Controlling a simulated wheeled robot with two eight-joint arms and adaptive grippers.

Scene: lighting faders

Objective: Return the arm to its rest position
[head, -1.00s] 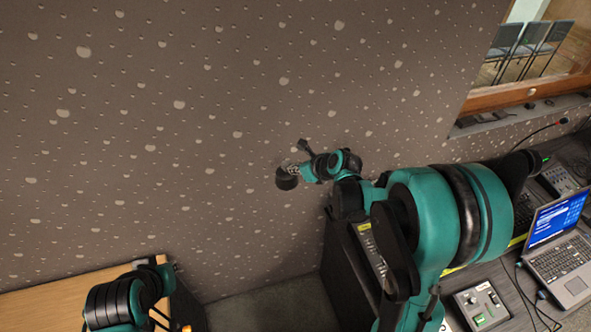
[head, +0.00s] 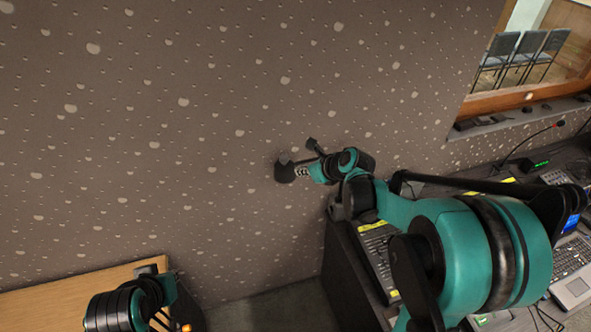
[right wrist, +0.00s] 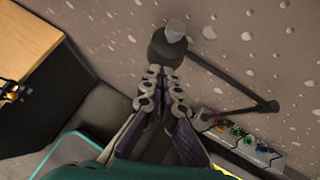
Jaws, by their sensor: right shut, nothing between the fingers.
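My right gripper (head: 300,172) reaches left in front of the speckled wall in the head view. In the right wrist view its two fingers (right wrist: 163,95) are together with nothing between them. A dark round lamp-like head (right wrist: 168,48) on a jointed arm is just beyond the fingertips; I cannot tell whether they touch. Its dark head also shows in the head view (head: 284,170). A strip with coloured faders or knobs (right wrist: 240,140) lies right of the fingers. My left arm shows at the lower left of the head view, but its fingers are not clear.
A desk panel (head: 378,243) and laptop (head: 572,262) are on the right, partly behind my right arm. A wooden-topped cabinet (head: 60,300) stands at the lower left. A window with chairs (head: 525,50) is at the upper right. Floor shows between cabinet and desk.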

